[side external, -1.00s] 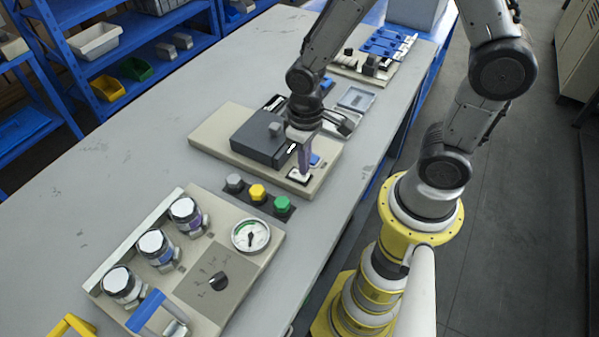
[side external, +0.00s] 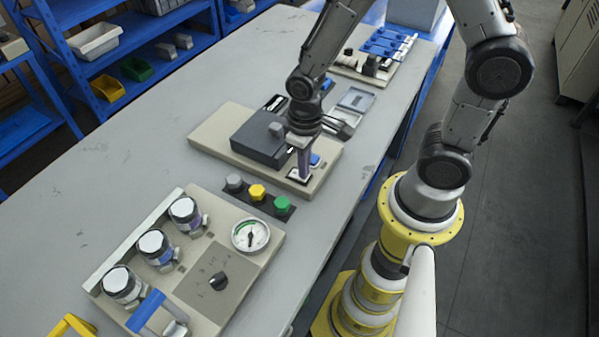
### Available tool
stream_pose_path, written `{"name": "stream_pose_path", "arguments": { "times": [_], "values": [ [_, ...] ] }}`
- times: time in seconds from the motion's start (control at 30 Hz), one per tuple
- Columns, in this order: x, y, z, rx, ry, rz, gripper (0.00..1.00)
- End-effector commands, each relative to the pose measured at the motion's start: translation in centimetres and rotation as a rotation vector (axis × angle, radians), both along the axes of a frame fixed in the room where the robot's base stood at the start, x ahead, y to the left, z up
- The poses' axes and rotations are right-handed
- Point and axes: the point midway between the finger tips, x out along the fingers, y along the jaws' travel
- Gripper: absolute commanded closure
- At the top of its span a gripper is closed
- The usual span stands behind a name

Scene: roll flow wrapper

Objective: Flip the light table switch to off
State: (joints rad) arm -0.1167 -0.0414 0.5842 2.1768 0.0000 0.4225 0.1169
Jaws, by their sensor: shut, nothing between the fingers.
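A small switch on a white plate (side external: 296,178) sits at the front right end of a beige board (side external: 212,133). A dark grey box with a knob on top (side external: 258,146) stands on the same board. My gripper (side external: 304,177) points down at the switch, its shut fingers at or just above it with nothing between them. The fingers cover part of the switch, so I cannot tell its position or whether they touch it. A small blue part (side external: 316,160) lies just right of the fingers.
Grey, yellow (side external: 257,192) and green (side external: 282,205) buttons stand just in front of the board. A panel with several jars, a gauge (side external: 250,235) and a dial (side external: 218,281) is nearer. Trays and a blue rack (side external: 385,45) lie behind. The table's left is clear.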

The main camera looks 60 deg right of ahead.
Motion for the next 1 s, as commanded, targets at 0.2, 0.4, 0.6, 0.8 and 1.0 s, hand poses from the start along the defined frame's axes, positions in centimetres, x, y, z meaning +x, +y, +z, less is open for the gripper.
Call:
{"name": "stream_pose_path", "arguments": {
  "times": [0.2, 0.4, 0.6, 0.8, 1.0],
  "values": [
    [0.0, 0.0, -0.3, 0.0, 0.0, 0.0, 1.0],
    [0.0, 0.0, -0.3, 0.0, -0.001, 0.0, 1.0],
    [0.1, 0.0, 1.0, 0.0, -0.003, 0.0, 1.0],
    [0.1, 0.0, 2.4, 0.0, -0.004, 0.0, 1.0],
    [0.1, 0.0, 3.9, 0.001, -0.005, 0.0, 1.0]
  ]
}}
